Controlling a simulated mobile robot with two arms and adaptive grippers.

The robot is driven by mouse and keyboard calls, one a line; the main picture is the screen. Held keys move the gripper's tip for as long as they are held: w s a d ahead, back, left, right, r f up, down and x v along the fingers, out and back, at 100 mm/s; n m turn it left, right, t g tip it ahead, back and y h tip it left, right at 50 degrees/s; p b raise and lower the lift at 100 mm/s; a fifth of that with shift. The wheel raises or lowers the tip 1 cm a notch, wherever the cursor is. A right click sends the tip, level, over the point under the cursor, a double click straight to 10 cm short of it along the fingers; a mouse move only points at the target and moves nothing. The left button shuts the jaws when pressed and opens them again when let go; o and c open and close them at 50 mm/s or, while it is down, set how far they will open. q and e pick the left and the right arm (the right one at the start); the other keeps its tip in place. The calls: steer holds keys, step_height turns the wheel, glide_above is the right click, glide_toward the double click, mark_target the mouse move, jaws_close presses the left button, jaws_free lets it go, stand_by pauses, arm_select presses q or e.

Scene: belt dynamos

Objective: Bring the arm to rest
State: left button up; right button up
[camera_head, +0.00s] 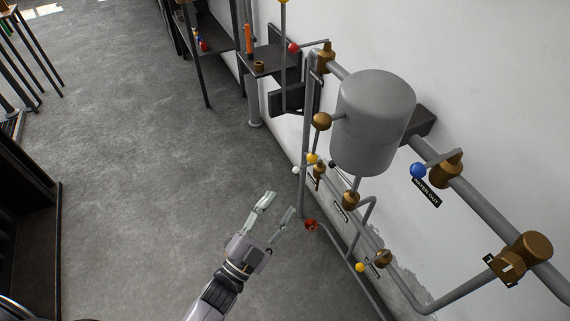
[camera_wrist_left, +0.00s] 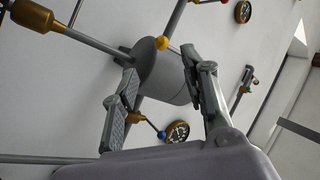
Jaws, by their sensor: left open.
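My left gripper (camera_head: 280,213) comes up from the bottom of the head view over the grey floor. Its two fingers are spread apart with nothing between them. In the left wrist view the gripper (camera_wrist_left: 165,100) also shows open, with a grey tank (camera_wrist_left: 163,70) behind the gap between its fingers. In the head view the grey tank (camera_head: 372,120) is fixed by the white wall, to the upper right of the gripper. A red valve handle (camera_head: 311,224) is close to the right of the fingertips, seemingly apart from them. My right gripper is not in view.
Grey pipes with brass valves (camera_head: 445,168) run along the wall at right. A blue knob (camera_head: 418,170) and a yellow knob (camera_head: 360,267) stick out there. A small shelf (camera_head: 268,60) holds an orange cylinder (camera_head: 249,39).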

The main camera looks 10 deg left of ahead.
arm_select(q)
steer(key=s+a+f+n+g+y+p, duration=0.1)
steer(key=s+a+f+n+g+y, duration=0.15)
steer(key=f, duration=0.75)
steer(key=s+a+f+n+g+y+p, duration=0.1)
steer(key=s+a+f+n+g+y, duration=0.15)
steer(key=f, duration=0.75)
steer(key=s+a+f+n+g+y+p, duration=0.1)
steer(key=s+a+f+g+y, duration=0.2)
steer(key=f, duration=0.7)
steer(key=s+a+f+n+g, duration=0.1)
steer(key=s+a+f+g, duration=0.1)
steer(key=s+f, duration=0.3)
steer(key=s+a+f+n+g+y+p, duration=0.1)
steer(key=s+f+g, duration=0.4)
steer(key=s, duration=0.8)
steer(key=s+a+f+n+g, duration=0.2)
steer(key=s+a+f+g, duration=0.1)
steer(key=s, duration=0.6)
step_height(320, 180, down, 3)
steer(key=shift+a+r+n+g+y, duration=0.2)
steer(key=shift+a+n+g+y, duration=0.1)
steer(key=shift+a+g, duration=0.15)
